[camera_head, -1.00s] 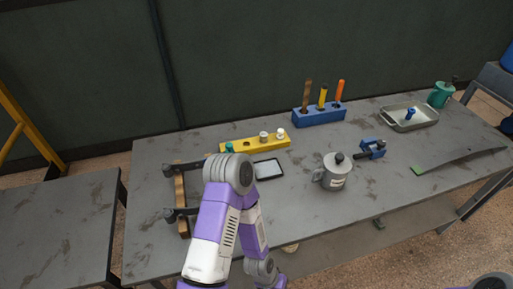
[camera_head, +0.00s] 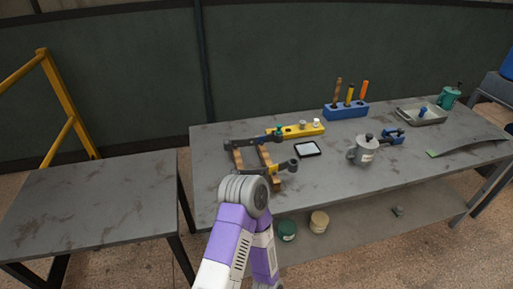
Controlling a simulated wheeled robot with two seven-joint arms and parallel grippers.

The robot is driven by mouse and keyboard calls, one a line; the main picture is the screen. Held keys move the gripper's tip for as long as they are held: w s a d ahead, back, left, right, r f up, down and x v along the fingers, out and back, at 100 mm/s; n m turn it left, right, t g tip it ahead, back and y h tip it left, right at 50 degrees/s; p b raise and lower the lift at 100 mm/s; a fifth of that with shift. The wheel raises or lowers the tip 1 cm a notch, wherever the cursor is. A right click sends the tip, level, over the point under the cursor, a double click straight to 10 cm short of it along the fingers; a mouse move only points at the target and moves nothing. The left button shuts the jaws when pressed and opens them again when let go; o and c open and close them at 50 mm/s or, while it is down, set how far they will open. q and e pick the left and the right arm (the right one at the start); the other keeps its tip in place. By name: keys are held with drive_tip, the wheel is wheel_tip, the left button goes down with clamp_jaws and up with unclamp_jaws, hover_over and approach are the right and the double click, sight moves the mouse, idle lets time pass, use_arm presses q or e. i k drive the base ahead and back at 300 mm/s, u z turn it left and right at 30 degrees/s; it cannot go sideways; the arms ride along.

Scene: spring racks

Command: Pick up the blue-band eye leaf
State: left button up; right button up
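Two dark leaves with round eyes at their ends lie across a pair of wooden rails (camera_head: 238,160) at the left end of the right-hand table. The far dark leaf (camera_head: 252,143) and the near dark leaf (camera_head: 264,167) are both too small for me to make out a blue band. My purple and white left arm comes up from the bottom edge, with its grey joint in front of the rails' near side. Its gripper is not visible. My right gripper is not visible either.
The table (camera_head: 215,190) also holds a yellow block (camera_head: 310,130), a blue block (camera_head: 345,112), a tablet (camera_head: 307,149), a grey pot (camera_head: 368,152), a blue clamp (camera_head: 393,136), a tray (camera_head: 422,118) and a green-tipped strip (camera_head: 470,146). The left table (camera_head: 90,205) is bare.

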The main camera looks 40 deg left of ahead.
sight(229, 144)
drive_tip(key=z, duration=0.9)
drive_tip(key=i, duration=0.8)
drive_tip(key=u, duration=2.7)
drive_tip(key=i, duration=0.5)
drive_tip(key=z, duration=0.05)
drive_tip(key=k, duration=0.5)
drive_tip(key=u, duration=2.3)
drive_tip(key=i, duration=1.35)
drive_tip(key=z, duration=0.65)
